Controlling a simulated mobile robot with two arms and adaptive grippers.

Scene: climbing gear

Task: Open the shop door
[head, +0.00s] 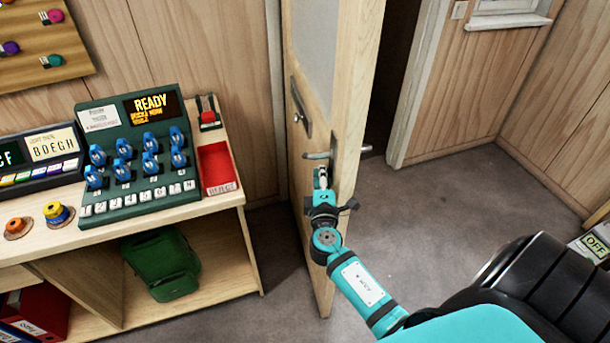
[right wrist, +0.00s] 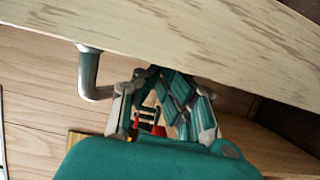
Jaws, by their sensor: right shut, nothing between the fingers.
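The wooden shop door (head: 350,90) stands partly open in the head view, its edge swung out from the frame and a dark gap beside it. A grey lever handle (head: 318,156) sits on its face near that edge; it also shows in the right wrist view (right wrist: 92,78). My right gripper (head: 321,176) is shut and empty just below the handle, close to the door face. In the right wrist view the gripper's fingers (right wrist: 155,80) are beside the handle, close to the door (right wrist: 180,35); whether they touch it I cannot tell. My left gripper is out of view.
A wooden bench (head: 225,206) with a green control panel (head: 140,172) and a red tray (head: 216,165) stands left of the door. A green backpack (head: 160,263) is on its lower shelf. Grey floor (head: 440,195) is open right of the door.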

